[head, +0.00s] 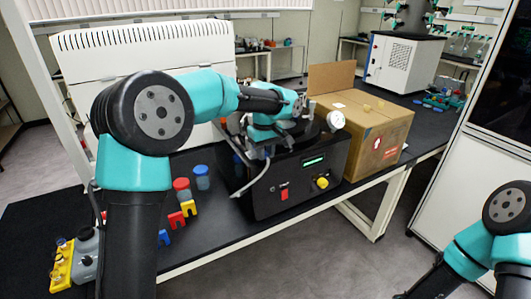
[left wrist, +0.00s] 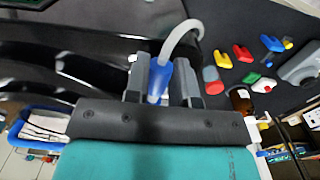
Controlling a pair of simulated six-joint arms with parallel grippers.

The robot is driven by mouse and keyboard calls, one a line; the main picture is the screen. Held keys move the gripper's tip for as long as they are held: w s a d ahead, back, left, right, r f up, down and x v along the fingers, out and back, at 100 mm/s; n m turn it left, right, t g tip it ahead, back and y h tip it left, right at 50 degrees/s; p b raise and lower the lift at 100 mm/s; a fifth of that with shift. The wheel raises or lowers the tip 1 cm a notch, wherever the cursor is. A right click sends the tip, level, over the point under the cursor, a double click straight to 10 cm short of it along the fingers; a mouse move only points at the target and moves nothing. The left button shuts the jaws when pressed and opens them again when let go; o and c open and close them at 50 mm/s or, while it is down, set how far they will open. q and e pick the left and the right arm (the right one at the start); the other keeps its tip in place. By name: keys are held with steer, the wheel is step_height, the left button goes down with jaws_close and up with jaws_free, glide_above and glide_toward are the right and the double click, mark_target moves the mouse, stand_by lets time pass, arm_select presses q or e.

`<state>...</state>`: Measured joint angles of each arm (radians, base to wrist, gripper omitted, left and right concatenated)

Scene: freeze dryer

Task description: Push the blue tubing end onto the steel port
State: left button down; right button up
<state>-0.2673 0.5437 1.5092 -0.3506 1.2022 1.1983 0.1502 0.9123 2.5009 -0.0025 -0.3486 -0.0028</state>
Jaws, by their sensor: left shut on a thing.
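My left gripper (left wrist: 162,82) is shut on the blue tubing end (left wrist: 156,82), which sits between its two grey fingers in the left wrist view. The pale grey tubing (left wrist: 184,34) curves up and to the right from it. In the head view the left gripper (head: 257,152) is over the left side of the black freeze dryer (head: 314,190), and the tubing (head: 248,184) hangs down beside that unit. The blue end is too small to make out there. I cannot clearly pick out the steel port in either view. My right arm shows at the lower right; its gripper is out of frame.
A round gauge (head: 336,120) stands on the unit, with a yellow knob (head: 322,183) on its front. A cardboard box (head: 376,135) is close on its right. Red, blue and yellow pieces (head: 181,184) lie on the bench to its left. A white cabinet (head: 140,65) stands behind.

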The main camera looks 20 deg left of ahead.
arm_select(q)
steer(key=shift+w+a, duration=0.55)
stand_by(1.5)
steer(key=c, duration=0.9)
jaws_free()
step_height(320, 180, up, 17)
steer(key=shift+a+r, duration=0.1)
steer(key=shift+r, duration=0.1)
